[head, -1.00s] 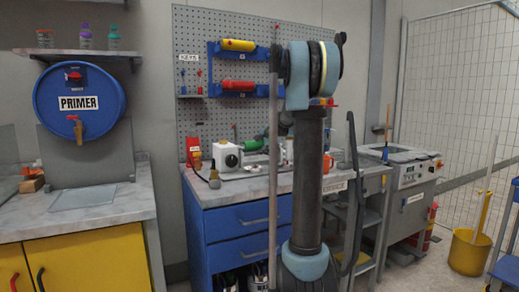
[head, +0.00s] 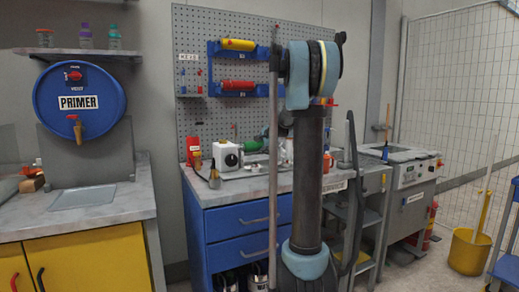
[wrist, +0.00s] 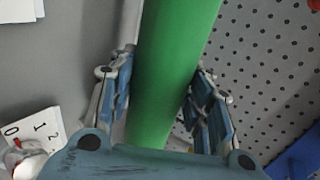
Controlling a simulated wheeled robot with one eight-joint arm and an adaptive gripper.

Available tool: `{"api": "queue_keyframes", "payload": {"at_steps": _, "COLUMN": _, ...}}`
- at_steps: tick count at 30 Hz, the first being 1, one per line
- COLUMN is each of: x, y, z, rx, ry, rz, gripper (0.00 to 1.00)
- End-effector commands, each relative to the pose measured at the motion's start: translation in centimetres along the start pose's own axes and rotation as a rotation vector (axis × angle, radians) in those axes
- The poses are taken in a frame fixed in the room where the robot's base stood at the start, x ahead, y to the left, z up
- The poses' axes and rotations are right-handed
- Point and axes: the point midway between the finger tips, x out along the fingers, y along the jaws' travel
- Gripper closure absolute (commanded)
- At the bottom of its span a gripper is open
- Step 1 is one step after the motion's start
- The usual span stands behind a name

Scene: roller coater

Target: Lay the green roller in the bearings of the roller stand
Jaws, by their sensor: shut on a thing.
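In the wrist view the green roller (wrist: 172,65) runs lengthwise between the two fingers of my gripper (wrist: 162,88), which is shut on it. The roller's far end leaves the top of that view, and my gripper's palm covers its near end.
A pegboard (head: 205,115) behind the bench carries a blue rack with a yellow roller (head: 238,45) and a red roller (head: 237,86). A white box with a dial (head: 228,155) and a red bottle (head: 192,150) stand on the bench. A blue primer drum (head: 100,115) is at left.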

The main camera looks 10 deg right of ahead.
Motion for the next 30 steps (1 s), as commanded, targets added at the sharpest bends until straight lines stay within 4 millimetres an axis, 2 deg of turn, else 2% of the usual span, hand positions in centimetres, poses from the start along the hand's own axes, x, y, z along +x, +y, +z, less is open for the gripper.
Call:
{"api": "queue_keyframes", "payload": {"at_steps": 11, "x": 0.24, "y": 0.33, "z": 0.00, "rx": 0.000, "ry": 0.000, "rz": 0.000, "gripper": 0.76}}
{"api": "queue_keyframes", "payload": {"at_steps": 12, "x": 0.25, "y": 0.34, "z": 0.01, "rx": 0.000, "ry": 0.000, "rz": 0.000, "gripper": 0.52}}
{"api": "queue_keyframes", "payload": {"at_steps": 15, "x": 0.25, "y": 0.35, "z": 0.01, "rx": 0.000, "ry": 0.000, "rz": 0.000, "gripper": 0.31}}
{"api": "queue_keyframes", "payload": {"at_steps": 26, "x": 0.20, "y": 0.38, "z": 0.01, "rx": 0.000, "ry": 0.000, "rz": 0.000, "gripper": 0.31}}
{"api": "queue_keyframes", "payload": {"at_steps": 30, "x": -0.59, "y": 0.39, "z": -0.02, "rx": 0.001, "ry": 0.000, "rz": 0.000, "gripper": 0.31}}
